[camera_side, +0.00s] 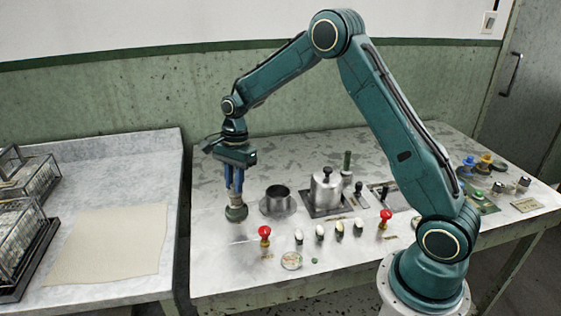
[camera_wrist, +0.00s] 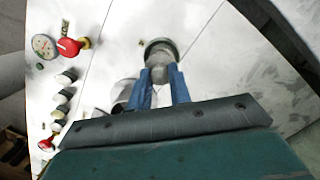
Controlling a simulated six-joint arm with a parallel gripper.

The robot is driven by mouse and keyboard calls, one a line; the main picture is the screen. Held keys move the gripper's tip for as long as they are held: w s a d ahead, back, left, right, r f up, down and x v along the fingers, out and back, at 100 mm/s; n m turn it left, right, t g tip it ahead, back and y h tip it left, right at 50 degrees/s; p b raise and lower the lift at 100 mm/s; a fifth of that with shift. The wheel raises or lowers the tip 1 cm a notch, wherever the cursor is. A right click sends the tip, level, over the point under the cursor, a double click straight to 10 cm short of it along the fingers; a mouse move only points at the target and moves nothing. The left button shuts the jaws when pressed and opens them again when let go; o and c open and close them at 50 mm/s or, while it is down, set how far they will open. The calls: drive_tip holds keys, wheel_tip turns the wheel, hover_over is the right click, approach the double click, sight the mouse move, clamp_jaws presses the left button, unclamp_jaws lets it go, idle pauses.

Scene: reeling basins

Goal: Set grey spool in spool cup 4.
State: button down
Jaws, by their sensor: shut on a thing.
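My gripper (camera_side: 235,194) points down over the left part of the metal-topped bench, its blue fingers shut on the grey spool (camera_side: 236,212). The spool has a greyish body and a wide, dull green-grey round lower end. It is upright and close to the bench top; I cannot tell whether it touches. The wrist view shows the grey spool (camera_wrist: 160,66) between the finger ends. Small coloured pieces, blue (camera_side: 468,162), yellow (camera_side: 485,161) and others, stand at the far right of the bench. I cannot make out which place there is spool cup 4.
An open metal pot (camera_side: 277,203) stands just right of the spool. Red knobs (camera_side: 264,233) (camera_side: 386,215) and pale switches line the front. A side table with a cloth (camera_side: 110,243) is left.

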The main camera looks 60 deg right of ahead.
drive_tip(key=shift+f, duration=1.25)
idle(1.8)
drive_tip(key=c, duration=0.7)
unclamp_jaws()
drive_tip(key=shift+r, duration=0.1)
drive_tip(key=shift+r, duration=3.4)
